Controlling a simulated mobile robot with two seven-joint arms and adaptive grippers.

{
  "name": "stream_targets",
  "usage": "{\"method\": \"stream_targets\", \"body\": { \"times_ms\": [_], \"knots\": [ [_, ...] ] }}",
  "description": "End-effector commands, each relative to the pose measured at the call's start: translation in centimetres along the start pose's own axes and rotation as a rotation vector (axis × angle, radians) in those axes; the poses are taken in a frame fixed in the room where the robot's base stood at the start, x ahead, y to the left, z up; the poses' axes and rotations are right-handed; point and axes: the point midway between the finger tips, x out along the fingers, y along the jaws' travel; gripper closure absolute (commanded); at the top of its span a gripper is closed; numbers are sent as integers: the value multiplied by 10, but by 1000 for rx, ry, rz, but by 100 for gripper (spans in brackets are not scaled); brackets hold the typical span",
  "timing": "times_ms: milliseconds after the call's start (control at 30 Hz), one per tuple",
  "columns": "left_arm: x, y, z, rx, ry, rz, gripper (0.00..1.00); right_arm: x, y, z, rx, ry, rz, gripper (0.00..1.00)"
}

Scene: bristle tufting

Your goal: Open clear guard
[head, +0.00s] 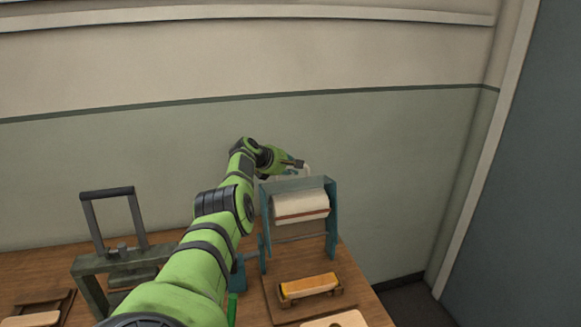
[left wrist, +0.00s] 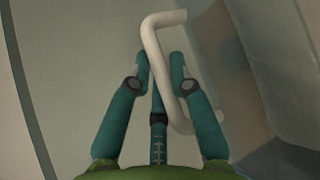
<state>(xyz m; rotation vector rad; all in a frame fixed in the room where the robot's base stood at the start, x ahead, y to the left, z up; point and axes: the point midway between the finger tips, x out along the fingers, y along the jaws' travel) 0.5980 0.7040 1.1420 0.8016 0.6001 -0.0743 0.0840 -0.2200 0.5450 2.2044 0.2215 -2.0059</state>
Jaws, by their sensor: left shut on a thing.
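The clear guard (head: 292,184) is a see-through panel at the top of a teal-framed machine (head: 331,225), right of centre in the head view. Its edges are faint, so its exact angle is hard to tell. A white bent handle (left wrist: 152,48) runs between the fingers of my left gripper (left wrist: 160,68) in the left wrist view. That gripper is shut on the handle. In the head view, my left gripper (head: 294,163) is above and behind the machine's top, with part of the handle (head: 307,171) beside it. My right gripper is not in view.
A white roll (head: 300,208) with a brown strip sits inside the frame. A yellow-topped block (head: 309,286) lies in a holder in front. A grey-green press with an upright handle (head: 108,191) stands left of my arm. The wall (head: 400,170) is close behind the table (head: 20,270).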

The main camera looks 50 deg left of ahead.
Motion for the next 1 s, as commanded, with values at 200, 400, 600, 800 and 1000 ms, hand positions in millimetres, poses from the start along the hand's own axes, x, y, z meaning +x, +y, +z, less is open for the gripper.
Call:
{"method": "stream_targets", "body": {
  "times_ms": [200,400,600,800,1000],
  "knots": [
    [3,-7,1,4,-1,-18,54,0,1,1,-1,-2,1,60],
    [2,-5,0,2,0,-12,54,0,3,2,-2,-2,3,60],
    [0,-2,-1,1,2,-6,54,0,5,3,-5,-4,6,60],
    [-8,0,-4,0,4,-1,54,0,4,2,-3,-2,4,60],
    [-22,-1,-2,1,4,-2,54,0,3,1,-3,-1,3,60]
  ]
}}
